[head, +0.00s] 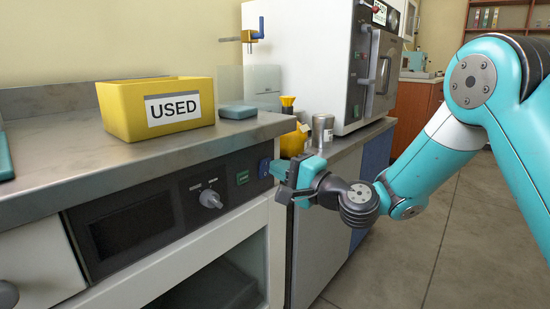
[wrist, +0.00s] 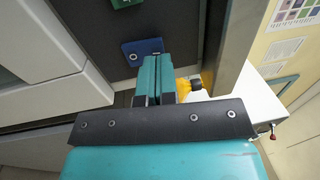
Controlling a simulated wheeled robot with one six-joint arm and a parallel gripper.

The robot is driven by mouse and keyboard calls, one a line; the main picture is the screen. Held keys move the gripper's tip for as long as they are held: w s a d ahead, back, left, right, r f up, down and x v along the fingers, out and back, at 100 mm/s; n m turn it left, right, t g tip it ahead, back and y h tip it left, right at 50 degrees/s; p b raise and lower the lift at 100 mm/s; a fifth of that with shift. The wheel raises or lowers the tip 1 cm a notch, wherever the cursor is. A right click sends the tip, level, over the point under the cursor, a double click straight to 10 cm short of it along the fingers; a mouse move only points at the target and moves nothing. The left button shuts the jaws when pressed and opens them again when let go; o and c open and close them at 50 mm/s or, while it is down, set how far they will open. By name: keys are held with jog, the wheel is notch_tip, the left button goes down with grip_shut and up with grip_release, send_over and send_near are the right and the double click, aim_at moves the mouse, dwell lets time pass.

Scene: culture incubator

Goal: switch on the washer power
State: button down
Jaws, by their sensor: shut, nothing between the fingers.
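The washer is the under-counter unit with a dark control panel (head: 160,208). The panel carries a dark display window, a grey knob (head: 210,199), a green switch (head: 242,177) and a blue switch (head: 264,167) at its right end. My gripper (head: 277,169) is shut and empty, with its tips right at the blue switch. In the wrist view the closed teal fingers (wrist: 158,60) overlap the lower right edge of the blue switch (wrist: 142,47). I cannot tell whether they touch it. The green switch (wrist: 125,3) shows at the top edge. No switch label is readable.
A yellow box marked USED (head: 185,108) and a teal block (head: 238,112) stand on the grey counter (head: 60,155) above the panel. Right of the washer are a yellow bottle (head: 290,138), a metal cup (head: 322,130) and a white incubator (head: 310,60). The floor (head: 450,240) is clear.

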jog(key=shift+x, duration=0.75)
jog(key=shift+w+r+p, duration=0.1)
jog(key=shift+r+p, duration=0.15)
jog(key=shift+p, duration=0.5)
jog(key=shift+a+f+p, duration=0.1)
jog(key=shift+p, duration=0.2)
jog(key=shift+f, duration=0.1)
jog(key=shift+b, duration=0.3)
jog(key=shift+s+f, duration=0.1)
jog(key=shift+s, duration=0.15)
jog(key=s+d+r+b, duration=0.2)
jog(key=s+d+b, duration=0.1)
jog(key=s+d, duration=0.6)
jog(key=shift+d+b, duration=0.35)
jog(key=shift+d, duration=0.05)
